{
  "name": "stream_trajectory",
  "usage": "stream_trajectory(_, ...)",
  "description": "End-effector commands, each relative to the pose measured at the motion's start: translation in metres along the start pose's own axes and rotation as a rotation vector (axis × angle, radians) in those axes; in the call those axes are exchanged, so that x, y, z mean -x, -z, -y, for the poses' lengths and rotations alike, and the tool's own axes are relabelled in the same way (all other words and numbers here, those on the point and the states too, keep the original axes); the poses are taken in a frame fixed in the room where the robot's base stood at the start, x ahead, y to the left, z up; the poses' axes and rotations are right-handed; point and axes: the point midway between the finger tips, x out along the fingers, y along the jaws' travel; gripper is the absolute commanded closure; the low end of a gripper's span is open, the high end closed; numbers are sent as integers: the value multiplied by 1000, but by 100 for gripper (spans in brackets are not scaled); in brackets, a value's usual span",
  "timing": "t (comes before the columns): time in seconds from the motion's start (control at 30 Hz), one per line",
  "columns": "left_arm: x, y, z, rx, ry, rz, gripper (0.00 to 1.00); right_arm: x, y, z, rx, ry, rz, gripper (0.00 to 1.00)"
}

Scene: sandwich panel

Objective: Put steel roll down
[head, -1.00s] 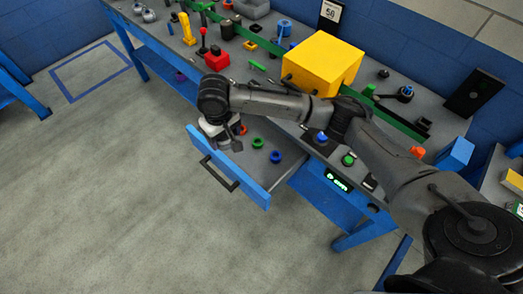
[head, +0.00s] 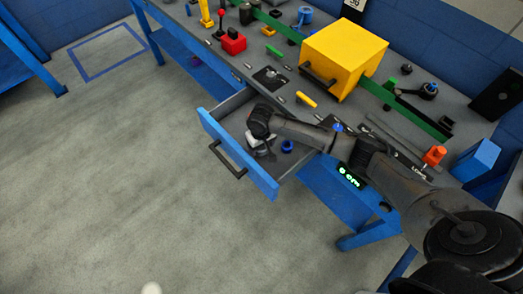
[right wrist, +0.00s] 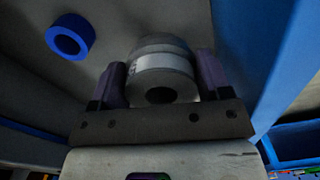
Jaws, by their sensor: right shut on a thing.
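The steel roll (right wrist: 164,80) is a grey metal cylinder with a hole in its near end. It sits between the two purple fingers of my right gripper (right wrist: 162,64), which is shut on it. In the head view my right gripper (head: 263,154) is down inside the open drawer, and the arm and wrist hide the roll. I cannot tell whether the roll touches the drawer floor. My left gripper is not in view.
The blue drawer (head: 236,151) stands open from the bench. A blue ring (head: 287,146) lies inside it beside the gripper; it also shows in the right wrist view (right wrist: 69,38). A yellow box (head: 345,58) and a red block (head: 233,42) stand on the bench above.

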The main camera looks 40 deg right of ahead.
Motion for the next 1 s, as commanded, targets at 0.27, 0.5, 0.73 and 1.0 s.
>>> stream_trajectory(0.27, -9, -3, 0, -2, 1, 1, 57, -23, 0, 0, 0, 0, 0, 63)
stream_trajectory(0.5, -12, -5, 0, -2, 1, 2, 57, -38, 1, 1, 0, 1, -3, 63)
stream_trajectory(0.73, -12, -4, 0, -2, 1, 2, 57, -38, 0, 0, 0, 1, -2, 63)
stream_trajectory(1.0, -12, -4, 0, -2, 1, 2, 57, -42, 0, 0, 0, 0, -1, 14)
